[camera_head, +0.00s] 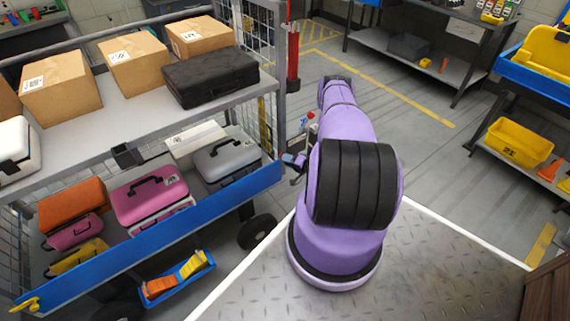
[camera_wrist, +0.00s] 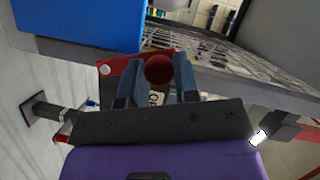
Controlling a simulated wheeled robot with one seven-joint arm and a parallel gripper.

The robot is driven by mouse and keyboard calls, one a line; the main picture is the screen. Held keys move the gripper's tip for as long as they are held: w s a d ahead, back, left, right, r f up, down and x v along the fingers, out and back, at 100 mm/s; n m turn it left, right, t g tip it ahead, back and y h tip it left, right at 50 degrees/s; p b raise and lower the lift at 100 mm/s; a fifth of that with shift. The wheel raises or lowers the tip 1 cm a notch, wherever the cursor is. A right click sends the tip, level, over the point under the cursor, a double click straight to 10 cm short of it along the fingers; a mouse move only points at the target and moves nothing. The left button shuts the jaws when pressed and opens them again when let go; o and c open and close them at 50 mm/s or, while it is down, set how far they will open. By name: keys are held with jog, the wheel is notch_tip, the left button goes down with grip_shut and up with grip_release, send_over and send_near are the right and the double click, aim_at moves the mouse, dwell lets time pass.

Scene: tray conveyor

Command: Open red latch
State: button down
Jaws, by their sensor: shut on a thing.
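In the wrist view my gripper (camera_wrist: 157,80) has its two dark blue-grey fingers on either side of a round red knob. The knob belongs to the red latch (camera_wrist: 158,66), and the fingers are shut on it. A red plate with a pale round spot (camera_wrist: 105,70) shows beside the left finger. A white label with dark lettering (camera_wrist: 156,98) shows between the fingers, partly hidden. In the head view my gripper (camera_head: 296,160) is at the right end of the cart, mostly hidden by my purple arm. The latch cannot be made out clearly there.
The cart's blue lower edge (camera_head: 165,222) holds several cases; cardboard boxes (camera_head: 60,88) and a black case (camera_head: 211,78) sit on its upper shelf. Its wire mesh side (camera_wrist: 240,70) is close to my gripper.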

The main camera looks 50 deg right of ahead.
jog(key=shift+s+d+r+m+t+y, duration=0.15)
jog(key=shift+d+m+t, duration=0.25)
jog(key=shift+d+m, duration=0.4)
jog(key=shift+s+d+f+m+t+y, duration=0.2)
jog(key=shift+d+m+t, duration=0.25)
jog(key=shift+m, duration=0.65)
jog(key=shift+d+r, duration=0.1)
jog(key=shift+r, duration=0.1)
jog(key=c, duration=0.9)
grip_release()
jog(key=s, duration=0.3)
jog(key=s+d, duration=0.1)
jog(key=s, duration=0.6)
jog(key=shift+s+d, duration=0.3)
jog(key=shift+d, duration=0.05)
